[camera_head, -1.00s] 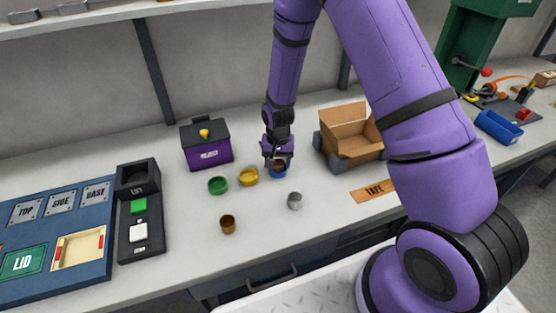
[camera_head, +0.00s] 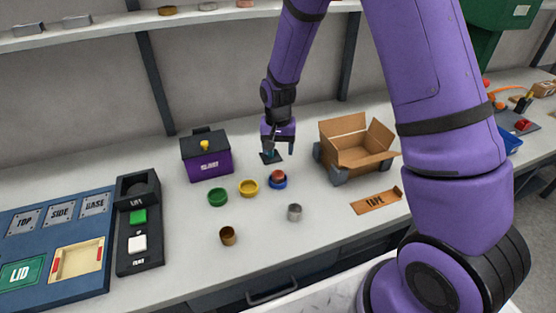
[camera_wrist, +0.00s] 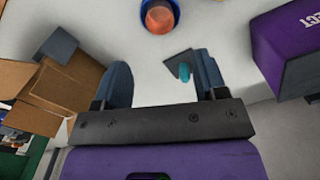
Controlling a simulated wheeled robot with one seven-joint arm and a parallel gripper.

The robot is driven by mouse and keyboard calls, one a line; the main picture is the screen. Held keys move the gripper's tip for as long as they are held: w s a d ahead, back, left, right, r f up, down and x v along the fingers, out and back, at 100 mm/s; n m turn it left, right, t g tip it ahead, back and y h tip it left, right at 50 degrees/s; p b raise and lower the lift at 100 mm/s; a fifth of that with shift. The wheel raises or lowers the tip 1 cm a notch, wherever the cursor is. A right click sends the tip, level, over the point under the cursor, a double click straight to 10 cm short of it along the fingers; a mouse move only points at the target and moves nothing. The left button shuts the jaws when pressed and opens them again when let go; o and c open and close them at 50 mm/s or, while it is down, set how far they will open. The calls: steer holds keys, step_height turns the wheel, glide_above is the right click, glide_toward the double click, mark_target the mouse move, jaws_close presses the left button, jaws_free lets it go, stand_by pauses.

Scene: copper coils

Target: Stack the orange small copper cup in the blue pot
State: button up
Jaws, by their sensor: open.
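The orange small copper cup (camera_head: 278,174) sits inside the blue pot (camera_head: 278,184) on the bench, with its upper part showing above the rim. The wrist view shows the same orange cup (camera_wrist: 159,18) ringed by the blue pot (camera_wrist: 146,25) at the top edge, partly cut off. My gripper (camera_head: 278,150) is open and empty, behind and above the pot and apart from it. Its two spread fingers also show in the wrist view (camera_wrist: 160,62), with nothing held between them.
A dark square pad with a teal piece (camera_wrist: 184,72) lies beneath my gripper. A green pot (camera_head: 217,197), a yellow pot (camera_head: 249,188), a brown cup (camera_head: 228,236) and a grey cup (camera_head: 294,212) stand nearby. A purple box (camera_head: 207,164) and an open cardboard box (camera_head: 357,148) flank the area.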

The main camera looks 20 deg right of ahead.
steer(key=shift+r, duration=1.35)
steer(key=s+d+r+n+t, duration=0.15)
steer(key=s+r, duration=0.35)
steer(key=r, duration=0.5)
steer(key=s+d+r+n+t, duration=0.15)
steer(key=s+r, duration=0.35)
steer(key=r, duration=0.5)
steer(key=s+d+r, duration=0.1)
steer(key=s+r, duration=0.2)
steer(key=s, duration=0.3)
steer(key=s+d+r+n+t, duration=0.1)
steer(key=s+r, duration=0.2)
steer(key=s, duration=0.4)
steer(key=s+d+r+t, duration=0.1)
steer(key=s+d+r, duration=0.1)
steer(key=s, duration=0.4)
steer(key=shift+s+r+n, duration=0.2)
steer(key=shift+r+n, duration=0.1)
steer(key=shift+r, duration=0.5)
